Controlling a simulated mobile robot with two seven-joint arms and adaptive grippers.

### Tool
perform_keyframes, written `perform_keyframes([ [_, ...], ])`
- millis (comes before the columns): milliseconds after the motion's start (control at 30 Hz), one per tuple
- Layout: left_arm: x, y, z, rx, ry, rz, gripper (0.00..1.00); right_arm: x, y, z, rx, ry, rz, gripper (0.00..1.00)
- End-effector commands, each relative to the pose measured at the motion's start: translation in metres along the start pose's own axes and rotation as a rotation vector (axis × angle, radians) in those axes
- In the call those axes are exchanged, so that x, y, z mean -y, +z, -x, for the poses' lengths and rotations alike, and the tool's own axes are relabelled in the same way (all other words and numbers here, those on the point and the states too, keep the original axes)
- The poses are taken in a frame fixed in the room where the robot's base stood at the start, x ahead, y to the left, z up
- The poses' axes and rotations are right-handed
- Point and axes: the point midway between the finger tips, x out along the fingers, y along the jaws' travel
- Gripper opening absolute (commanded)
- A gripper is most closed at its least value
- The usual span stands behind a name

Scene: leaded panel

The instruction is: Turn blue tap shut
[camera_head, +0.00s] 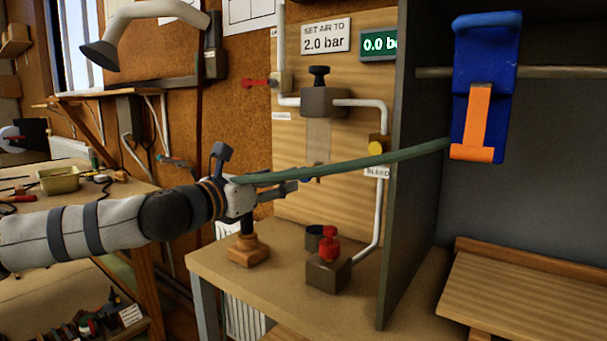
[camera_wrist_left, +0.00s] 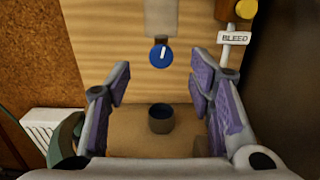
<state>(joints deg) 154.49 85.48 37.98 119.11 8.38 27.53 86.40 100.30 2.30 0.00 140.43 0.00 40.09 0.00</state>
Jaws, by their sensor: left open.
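The blue tap (camera_wrist_left: 160,55) is a round blue knob with a short, near-upright white mark, below a pale filter bowl (camera_wrist_left: 161,18) in the left wrist view. My left gripper (camera_wrist_left: 160,76) is open, its purple-padded fingers spread to the left and right of the knob, with nothing between them. The knob appears beyond the fingertips; I cannot see contact. In the head view my left gripper (camera_head: 299,181) points right, below the bowl (camera_head: 318,141), with a green hose crossing in front. The blue knob is not clear there. My right gripper is not in view.
A red lever (camera_head: 258,83), a regulator with a black knob (camera_head: 319,76) and a yellow bleed button (camera_head: 376,149) are on the board. A dark cup (camera_wrist_left: 161,118) stands below the tap. A red-topped block (camera_head: 329,262) stands on the bench. A dark partition (camera_head: 413,190) is on the right.

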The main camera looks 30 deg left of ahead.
Motion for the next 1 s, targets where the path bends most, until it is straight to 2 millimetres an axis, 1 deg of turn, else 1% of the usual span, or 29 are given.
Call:
perform_keyframes([
  [33,0.002,-0.02,-0.019,-0.032,-0.005,-0.007,0.48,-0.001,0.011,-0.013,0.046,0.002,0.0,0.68],
  [100,0.002,-0.026,-0.039,-0.037,-0.004,-0.003,0.48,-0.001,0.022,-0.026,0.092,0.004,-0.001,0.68],
  [200,0.001,-0.024,-0.06,-0.033,-0.003,-0.001,0.48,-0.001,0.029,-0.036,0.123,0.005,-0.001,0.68],
  [300,0.001,-0.019,-0.074,-0.026,-0.003,0.0,0.48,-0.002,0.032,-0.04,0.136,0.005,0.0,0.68],
  [433,0.001,-0.014,-0.083,-0.018,-0.003,0.001,0.48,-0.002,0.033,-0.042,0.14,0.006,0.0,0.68],
  [667,0.001,-0.01,-0.083,-0.013,-0.002,0.002,0.48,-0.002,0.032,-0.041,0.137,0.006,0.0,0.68],
  [700,0.001,-0.01,-0.083,-0.013,-0.002,0.002,0.44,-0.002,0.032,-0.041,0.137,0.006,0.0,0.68],
  [767,0.001,-0.01,-0.083,-0.013,-0.002,0.002,0.3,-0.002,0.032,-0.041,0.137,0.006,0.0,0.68],
  [800,0.001,-0.01,-0.083,-0.013,-0.002,0.002,0.21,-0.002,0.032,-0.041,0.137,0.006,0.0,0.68],
  [900,0.001,-0.01,-0.083,-0.013,-0.002,0.002,0.01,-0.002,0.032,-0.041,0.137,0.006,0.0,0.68],
  [1000,0.001,-0.01,-0.083,-0.014,-0.002,0.002,0.01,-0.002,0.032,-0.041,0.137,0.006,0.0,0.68],
])
